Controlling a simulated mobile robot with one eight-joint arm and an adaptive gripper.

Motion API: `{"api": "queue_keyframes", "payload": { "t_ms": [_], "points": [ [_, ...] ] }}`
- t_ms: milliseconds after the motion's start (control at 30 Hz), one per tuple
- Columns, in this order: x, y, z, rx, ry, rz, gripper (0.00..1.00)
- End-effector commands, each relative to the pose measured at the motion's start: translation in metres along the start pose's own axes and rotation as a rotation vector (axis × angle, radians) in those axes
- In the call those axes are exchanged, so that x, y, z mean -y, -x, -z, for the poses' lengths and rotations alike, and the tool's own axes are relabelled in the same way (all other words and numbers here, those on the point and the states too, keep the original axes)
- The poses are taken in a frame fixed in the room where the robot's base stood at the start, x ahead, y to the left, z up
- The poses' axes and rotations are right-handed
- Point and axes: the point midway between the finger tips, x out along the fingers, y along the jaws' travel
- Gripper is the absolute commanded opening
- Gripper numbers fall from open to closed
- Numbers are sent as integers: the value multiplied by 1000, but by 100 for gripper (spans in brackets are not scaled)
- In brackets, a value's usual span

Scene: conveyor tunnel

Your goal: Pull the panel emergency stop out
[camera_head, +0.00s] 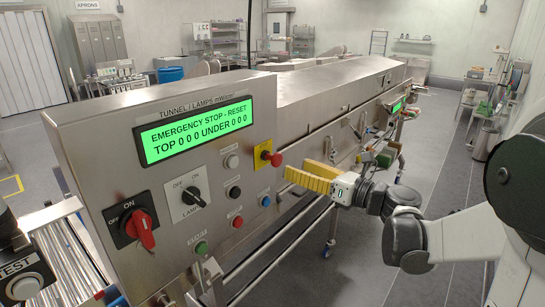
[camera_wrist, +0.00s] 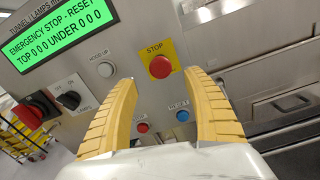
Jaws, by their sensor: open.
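The panel emergency stop (camera_head: 272,158) is a red mushroom button on a yellow plate, on the right part of the steel control panel (camera_head: 140,180). In the wrist view the emergency stop (camera_wrist: 160,66) sits ahead of my fingertips, under the word STOP. My gripper (camera_head: 296,172) has yellow ribbed fingers and is to the right of the button in the head view. In the wrist view my gripper (camera_wrist: 160,85) is open, with one finger on each side below the button. Nothing is between the fingers, and they appear apart from the button.
The green display (camera_head: 197,130) reads EMERGENCY STOP - RESET. A blue reset button (camera_wrist: 183,116) and a small red button (camera_wrist: 142,127) lie below the stop. A black lamp switch (camera_head: 188,197) and a red-handled switch (camera_head: 138,228) are left. The steel tunnel (camera_head: 320,88) extends behind.

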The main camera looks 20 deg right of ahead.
Motion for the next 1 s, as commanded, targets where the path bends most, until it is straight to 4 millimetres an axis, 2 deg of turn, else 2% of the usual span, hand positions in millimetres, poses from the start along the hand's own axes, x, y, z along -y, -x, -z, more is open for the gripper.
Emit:
{"api": "queue_keyframes", "payload": {
  "t_ms": [33,200,400,533,800,867,900,1000],
  "points": [
    [-1,-12,0,-1,0,-4,59],
    [-1,-46,0,-1,1,-3,59],
    [0,-74,0,0,1,-1,59],
    [0,-80,0,0,1,1,59],
    [0,-81,0,0,1,1,57],
    [0,-81,0,0,1,1,39],
    [0,-81,0,0,1,1,26],
    [0,-81,0,0,1,1,0]
  ]
}}
